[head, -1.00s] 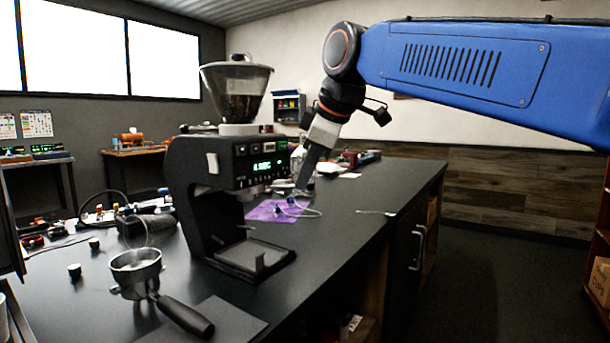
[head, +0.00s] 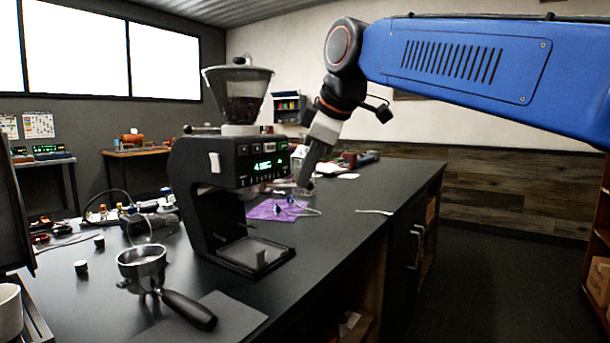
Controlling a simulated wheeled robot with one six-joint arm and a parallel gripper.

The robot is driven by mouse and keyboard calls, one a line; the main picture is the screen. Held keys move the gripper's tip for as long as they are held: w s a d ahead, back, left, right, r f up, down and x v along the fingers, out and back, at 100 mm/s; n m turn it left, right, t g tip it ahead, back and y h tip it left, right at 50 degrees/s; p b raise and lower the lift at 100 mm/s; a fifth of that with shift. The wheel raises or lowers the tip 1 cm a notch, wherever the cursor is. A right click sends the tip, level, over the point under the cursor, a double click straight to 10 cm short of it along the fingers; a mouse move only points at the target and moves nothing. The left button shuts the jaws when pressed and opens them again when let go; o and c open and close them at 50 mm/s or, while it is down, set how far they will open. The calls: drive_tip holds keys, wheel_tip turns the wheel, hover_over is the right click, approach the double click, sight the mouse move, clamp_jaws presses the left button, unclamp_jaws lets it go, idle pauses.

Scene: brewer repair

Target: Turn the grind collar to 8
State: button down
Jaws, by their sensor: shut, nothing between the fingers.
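The grinder (head: 228,190) is a black machine standing on the dark bench. Its clear hopper (head: 238,92) holds dark beans. A pale ring at the hopper's base (head: 240,129) sits where the grind collar would be; no numbers on it are readable from here. The green display (head: 263,165) on the front panel is lit, but its text is too small to read. My gripper (head: 306,186) is shut and empty, pointing down just right of the front panel. It looks apart from the collar and lower than it.
A portafilter (head: 145,272) lies at the bench's front left, with a white mug (head: 9,308) at the left edge. A purple cloth (head: 268,209) with small parts lies right of the grinder. A spoon-like item (head: 375,212) lies on the clear right part of the bench (head: 355,240).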

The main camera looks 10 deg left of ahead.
drive_tip(key=s+a+f+v, duration=0.1)
drive_tip(key=s+v, duration=0.1)
drive_tip(key=v, duration=0.9)
drive_tip(key=w+a+f, duration=0.4)
drive_tip(key=w+f, duration=0.4)
drive_tip(key=shift+f, duration=0.2)
drive_tip(key=shift+w+d, duration=0.1)
drive_tip(key=shift+w, duration=0.8)
drive_tip(key=shift+s, duration=0.15)
